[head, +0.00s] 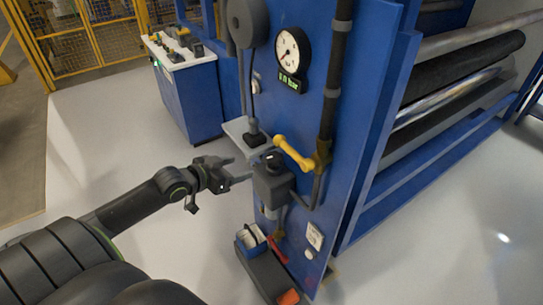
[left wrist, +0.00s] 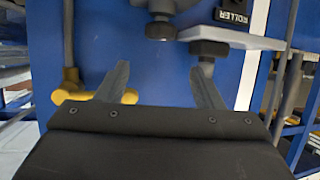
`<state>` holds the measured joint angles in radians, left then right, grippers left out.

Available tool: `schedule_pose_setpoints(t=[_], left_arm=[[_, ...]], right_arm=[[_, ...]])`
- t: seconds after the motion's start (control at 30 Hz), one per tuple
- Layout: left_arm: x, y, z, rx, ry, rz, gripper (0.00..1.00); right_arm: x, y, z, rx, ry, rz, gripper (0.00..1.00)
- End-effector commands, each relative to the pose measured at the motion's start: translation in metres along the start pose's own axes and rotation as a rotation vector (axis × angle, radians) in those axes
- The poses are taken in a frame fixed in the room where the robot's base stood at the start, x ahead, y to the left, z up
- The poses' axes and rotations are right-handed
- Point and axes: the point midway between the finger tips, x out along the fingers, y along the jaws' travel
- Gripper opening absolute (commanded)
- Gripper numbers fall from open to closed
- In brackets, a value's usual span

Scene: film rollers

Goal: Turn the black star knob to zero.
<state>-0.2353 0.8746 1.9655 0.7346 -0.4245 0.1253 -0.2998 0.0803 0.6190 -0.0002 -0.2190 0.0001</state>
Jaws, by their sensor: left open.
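A dark regulator block (head: 272,183) sticks out from the blue machine panel. A small black knob-like part (head: 273,160) is on its top; I cannot make out a star shape. In the left wrist view, which looks upside down, a black knob (left wrist: 160,31) shows straight beyond my fingers. My left gripper (head: 240,169) is open and empty, just left of the block and apart from it. Its two fingers (left wrist: 160,74) are spread in the wrist view. A round gauge (head: 292,50) with a green digital readout (head: 289,83) is above; its digits are hard to read. My right gripper is out of view.
A yellow lever (head: 293,152) on a dark pipe is right of the block. A small grey shelf (head: 236,127) holds a black piece (head: 254,139) on a cable, close above my left gripper. A blue cabinet (head: 190,95) stands behind; the floor left is clear.

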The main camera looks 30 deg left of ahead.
Motion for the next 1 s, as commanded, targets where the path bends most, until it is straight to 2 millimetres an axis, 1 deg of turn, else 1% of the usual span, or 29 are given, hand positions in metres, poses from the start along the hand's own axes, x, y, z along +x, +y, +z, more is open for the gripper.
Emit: schedule_pose_setpoints(t=[0.03,0.07,0.4,0.6,0.7,0.8,1.0], left_arm=[[0.010,0.001,0.000,-0.006,0.004,0.002,0.61],[0.015,0.001,0.000,-0.005,0.005,0.003,0.61],[0.080,0.001,-0.002,-0.006,0.002,0.002,0.61],[0.115,0.001,-0.001,-0.004,0.001,0.001,0.61],[0.130,0.002,-0.001,-0.004,0.000,0.003,0.61],[0.141,0.001,-0.001,-0.002,0.000,0.001,0.61],[0.154,0.001,0.000,-0.002,0.000,0.002,0.61]], right_arm=[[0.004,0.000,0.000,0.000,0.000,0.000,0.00],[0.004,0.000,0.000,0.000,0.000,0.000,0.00],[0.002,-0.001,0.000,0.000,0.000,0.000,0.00],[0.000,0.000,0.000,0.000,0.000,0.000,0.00],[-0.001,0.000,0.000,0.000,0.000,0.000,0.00],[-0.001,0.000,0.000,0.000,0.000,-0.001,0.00],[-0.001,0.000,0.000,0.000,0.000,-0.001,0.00]])
